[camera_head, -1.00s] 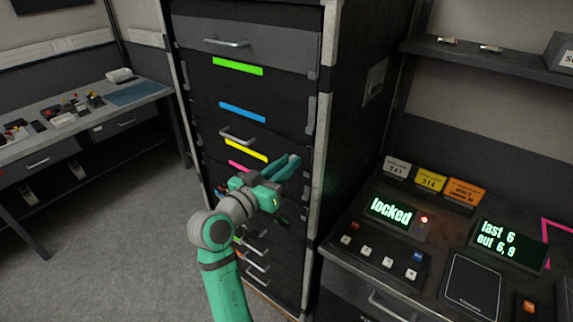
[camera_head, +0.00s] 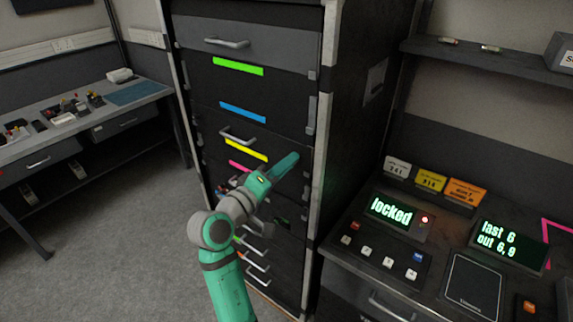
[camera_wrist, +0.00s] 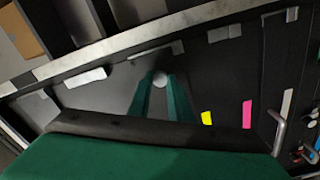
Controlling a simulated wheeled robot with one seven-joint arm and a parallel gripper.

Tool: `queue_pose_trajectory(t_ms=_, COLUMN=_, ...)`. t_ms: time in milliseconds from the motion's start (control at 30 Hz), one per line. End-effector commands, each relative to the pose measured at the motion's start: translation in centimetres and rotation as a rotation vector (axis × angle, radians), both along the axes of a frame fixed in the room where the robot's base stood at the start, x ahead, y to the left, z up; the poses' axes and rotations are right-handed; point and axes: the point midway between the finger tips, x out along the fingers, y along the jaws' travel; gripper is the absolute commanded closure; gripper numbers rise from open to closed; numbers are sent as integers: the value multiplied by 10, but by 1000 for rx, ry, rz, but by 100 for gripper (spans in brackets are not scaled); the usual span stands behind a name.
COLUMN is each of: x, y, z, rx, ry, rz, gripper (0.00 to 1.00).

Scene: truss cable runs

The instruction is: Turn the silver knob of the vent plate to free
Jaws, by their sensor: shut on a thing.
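The silver knob (camera_wrist: 160,79) shows in the wrist view as a small round pale piece on a dark front panel. My gripper (camera_wrist: 161,84) is shut on it, with one green finger on each side. In the head view my gripper (camera_head: 294,158) reaches the right part of the dark cabinet front, its fingers lined up almost edge-on. The knob is hidden behind them there. The vent plate's outline and any free or locked mark cannot be made out.
The tall dark cabinet (camera_head: 262,92) carries coloured strips and bar handles (camera_head: 238,135). To its right a console has a display (camera_head: 390,210) reading "locked" with a red light beside it. A workbench (camera_head: 85,110) stands at the left. Grey floor between is clear.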

Motion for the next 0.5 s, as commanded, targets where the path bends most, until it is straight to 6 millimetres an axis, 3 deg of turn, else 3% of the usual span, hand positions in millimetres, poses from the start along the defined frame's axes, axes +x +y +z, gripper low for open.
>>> queue_pose_trajectory(t_ms=500, x=0, y=1, z=0, rx=-163, ry=118, rz=2, gripper=100)
